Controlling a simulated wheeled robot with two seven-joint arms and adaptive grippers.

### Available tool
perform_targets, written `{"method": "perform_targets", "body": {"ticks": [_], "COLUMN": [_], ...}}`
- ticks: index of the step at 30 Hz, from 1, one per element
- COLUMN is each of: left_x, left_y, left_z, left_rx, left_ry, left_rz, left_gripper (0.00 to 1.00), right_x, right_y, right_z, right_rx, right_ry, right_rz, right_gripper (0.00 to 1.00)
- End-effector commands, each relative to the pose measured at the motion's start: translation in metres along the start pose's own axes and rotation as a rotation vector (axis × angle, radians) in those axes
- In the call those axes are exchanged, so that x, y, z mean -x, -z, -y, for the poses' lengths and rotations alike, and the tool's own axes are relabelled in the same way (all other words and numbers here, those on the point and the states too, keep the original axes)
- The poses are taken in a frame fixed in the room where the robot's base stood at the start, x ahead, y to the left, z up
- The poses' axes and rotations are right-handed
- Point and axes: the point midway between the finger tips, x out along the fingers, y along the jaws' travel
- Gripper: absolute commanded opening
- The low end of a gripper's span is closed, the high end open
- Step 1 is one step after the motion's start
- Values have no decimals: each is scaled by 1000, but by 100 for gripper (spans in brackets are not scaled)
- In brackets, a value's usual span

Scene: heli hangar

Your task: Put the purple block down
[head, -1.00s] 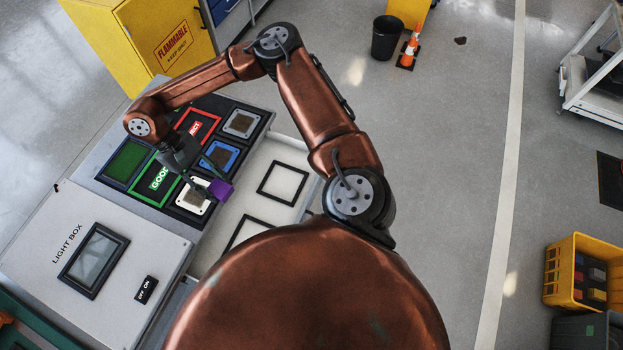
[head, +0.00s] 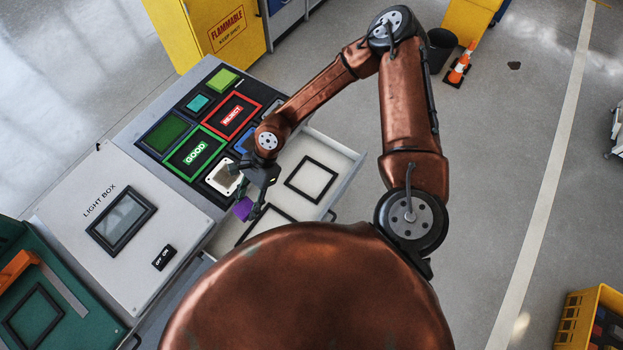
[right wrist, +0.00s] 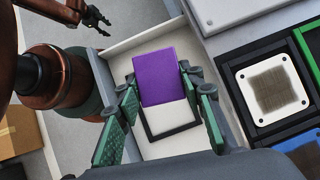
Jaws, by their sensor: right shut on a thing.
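The purple block (head: 243,208) is held by my right gripper (head: 254,203) over the white drawer (head: 338,163). In the right wrist view the block (right wrist: 165,77) sits between the two green-padded fingers of my right gripper (right wrist: 163,97), which is shut on it. Below the block, a black square outline (right wrist: 172,134) on the drawer floor is partly covered by it in that view. The gap between block and floor cannot be told exactly. My left gripper (right wrist: 94,17) shows small at the top left of the right wrist view; its opening is unclear.
The panel left of the drawer has a green GOOD frame (head: 195,153), a red REJECT frame (head: 232,115) and a white-rimmed pad (head: 223,179). A second black outline (head: 311,180) in the drawer is empty. A light box (head: 121,221) stands at the left.

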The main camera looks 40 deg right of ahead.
Motion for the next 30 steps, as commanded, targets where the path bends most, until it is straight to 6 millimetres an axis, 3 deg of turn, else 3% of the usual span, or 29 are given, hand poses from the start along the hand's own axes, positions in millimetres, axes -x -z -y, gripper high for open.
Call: {"method": "perform_targets", "body": {"ticks": [14, 30], "left_x": [1, 3], "left_y": [6, 2], "left_z": [2, 2], "left_rx": [-2, -2], "left_ry": [2, 2], "left_rz": [-8, -3], "left_gripper": [40, 40], "right_x": [4, 10], "right_y": [32, 99], "right_z": [5, -10], "right_rx": [-285, -638], "right_ry": [182, 401], "right_rz": [1, -2], "right_gripper": [9, 9]}}
